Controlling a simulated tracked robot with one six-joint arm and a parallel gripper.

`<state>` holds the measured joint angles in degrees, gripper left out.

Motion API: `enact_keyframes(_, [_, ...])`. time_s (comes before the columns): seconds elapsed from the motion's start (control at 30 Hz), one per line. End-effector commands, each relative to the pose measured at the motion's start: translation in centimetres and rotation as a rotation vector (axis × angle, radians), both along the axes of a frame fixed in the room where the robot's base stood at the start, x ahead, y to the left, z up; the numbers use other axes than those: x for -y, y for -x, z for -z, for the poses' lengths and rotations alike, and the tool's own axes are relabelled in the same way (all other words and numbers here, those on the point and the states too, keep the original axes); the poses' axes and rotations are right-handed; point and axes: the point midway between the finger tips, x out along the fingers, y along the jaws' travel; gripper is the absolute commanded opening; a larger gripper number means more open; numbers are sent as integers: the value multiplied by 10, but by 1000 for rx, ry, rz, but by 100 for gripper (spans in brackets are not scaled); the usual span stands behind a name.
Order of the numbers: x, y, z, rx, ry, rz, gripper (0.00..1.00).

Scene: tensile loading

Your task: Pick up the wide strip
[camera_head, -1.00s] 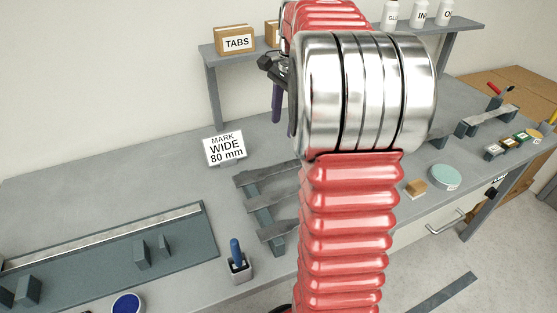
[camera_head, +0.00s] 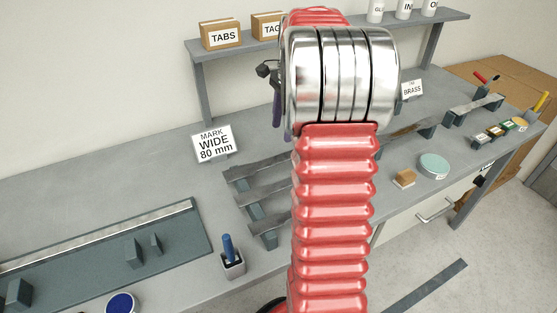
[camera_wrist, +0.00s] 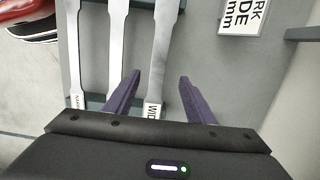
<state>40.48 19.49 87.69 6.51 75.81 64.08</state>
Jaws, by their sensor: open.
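The wide strip (camera_wrist: 161,45) is a flat grey metal strip with a "WIDE" end label in the wrist view, nearest the sign of several strips. It also shows in the head view as the rearmost strip (camera_head: 262,167) on the rack, its right part hidden by my arm. My gripper (camera_wrist: 159,76) is open, its two purple fingers to either side of the wide strip in the picture. The strip lies closer to the left finger. I cannot tell the height gap. In the head view only one purple finger shows beside my arm.
Two other strips (camera_wrist: 116,45) (camera_wrist: 83,45) lie beside it on the rack (camera_head: 251,210). The "MARK WIDE 80 mm" sign (camera_head: 214,143) stands behind left. A shelf (camera_head: 330,37) with boxes stands at the back.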

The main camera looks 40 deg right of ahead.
Motion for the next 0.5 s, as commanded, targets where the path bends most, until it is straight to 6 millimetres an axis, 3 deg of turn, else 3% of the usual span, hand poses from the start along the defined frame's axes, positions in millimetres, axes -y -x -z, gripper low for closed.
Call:
enact_keyframes(0.23, [-4,-1,36,-1,-1,0,50])
enact_keyframes(0.5, [-5,-1,44,1,1,0,50])
